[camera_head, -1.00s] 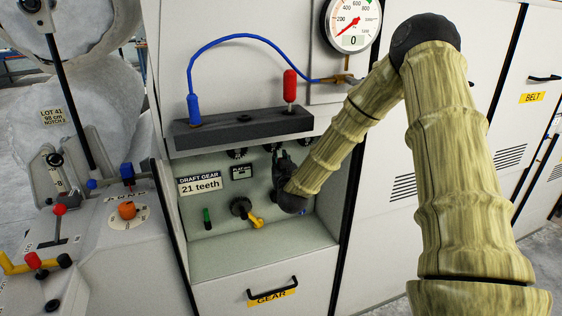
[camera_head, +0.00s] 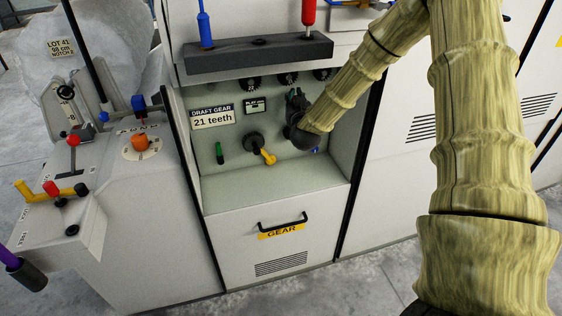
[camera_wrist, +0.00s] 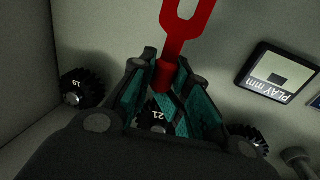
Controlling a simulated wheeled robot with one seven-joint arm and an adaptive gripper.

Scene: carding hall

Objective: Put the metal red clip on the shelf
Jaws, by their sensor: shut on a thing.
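In the wrist view the red clip (camera_wrist: 185,25) is a flat red fork with two prongs and a narrow stem. My gripper (camera_wrist: 163,78) is closed around the stem between its teal-lined fingers, and the prongs stick out past them. In the head view my gripper (camera_head: 296,104) is inside the recess of the pale cabinet, close to its back wall and right of the PLAY mm plate (camera_head: 256,105). The clip cannot be made out there. The recess has a flat pale ledge (camera_head: 290,186) at its bottom, like a shelf.
Black toothed gears line the recess wall; the one marked 19 (camera_wrist: 80,88) is near my gripper. A yellow-handled knob (camera_head: 266,158) and green lever (camera_head: 220,153) stick out below. A dark block (camera_head: 235,58) with blue and red handles overhangs the recess.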

